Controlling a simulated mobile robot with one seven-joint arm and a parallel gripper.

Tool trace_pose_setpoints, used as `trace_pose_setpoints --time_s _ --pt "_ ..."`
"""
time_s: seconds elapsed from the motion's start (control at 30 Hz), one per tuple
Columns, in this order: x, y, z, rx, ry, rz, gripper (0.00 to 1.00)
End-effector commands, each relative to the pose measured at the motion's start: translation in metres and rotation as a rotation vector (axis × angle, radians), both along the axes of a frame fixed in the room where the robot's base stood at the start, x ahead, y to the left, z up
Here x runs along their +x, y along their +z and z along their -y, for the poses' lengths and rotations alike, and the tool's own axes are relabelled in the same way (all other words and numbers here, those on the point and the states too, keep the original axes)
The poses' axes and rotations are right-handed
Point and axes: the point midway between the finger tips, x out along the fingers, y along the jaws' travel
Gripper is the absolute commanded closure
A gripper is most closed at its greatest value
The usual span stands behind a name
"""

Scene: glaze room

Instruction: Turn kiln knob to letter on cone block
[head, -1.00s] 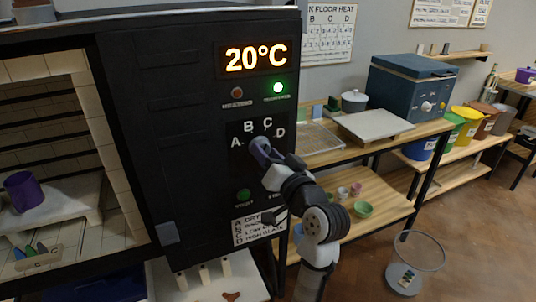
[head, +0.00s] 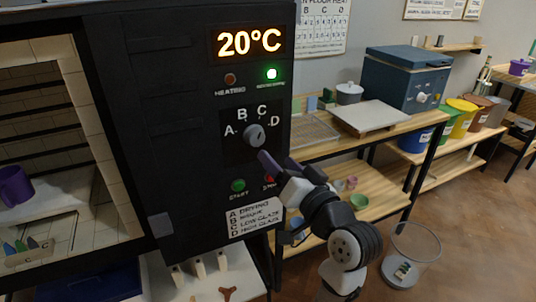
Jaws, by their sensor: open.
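The grey kiln knob (head: 254,136) is on the black control panel, with white letters A, B, C and D arched around it. A light mark shows on the right part of its face, but I cannot tell exactly which letter it points at. The cone block (head: 28,255) sits low in the open kiln at far left, with several coloured cones in it; its small lettering looks like C. My gripper (head: 272,163), with purple-grey fingers, is open and empty just below and right of the knob, seemingly apart from it.
The display (head: 249,41) reads 20°C, and the green lamp (head: 271,73) is lit. A green start button (head: 238,185) and a red button (head: 269,181) are below the knob, near my gripper. A letter legend (head: 255,217) is underneath. A wooden shelf bench (head: 375,140) stands right of the kiln.

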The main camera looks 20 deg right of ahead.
Motion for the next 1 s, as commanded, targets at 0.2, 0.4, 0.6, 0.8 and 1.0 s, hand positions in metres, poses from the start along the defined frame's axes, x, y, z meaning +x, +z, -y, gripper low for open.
trace_pose_setpoints --time_s 0.2,0.4,0.6,0.8,1.0 --pt "-0.041 -0.006 0.006 -0.001 -0.003 -0.001 0.40" --pt "-0.057 -0.007 0.008 0.000 0.001 -0.001 0.40" --pt "-0.059 -0.006 0.008 0.001 0.002 -0.001 0.40" --pt "-0.059 -0.006 0.008 0.000 0.001 0.000 0.40" --pt "-0.053 -0.004 0.003 -0.004 0.009 0.009 0.40"
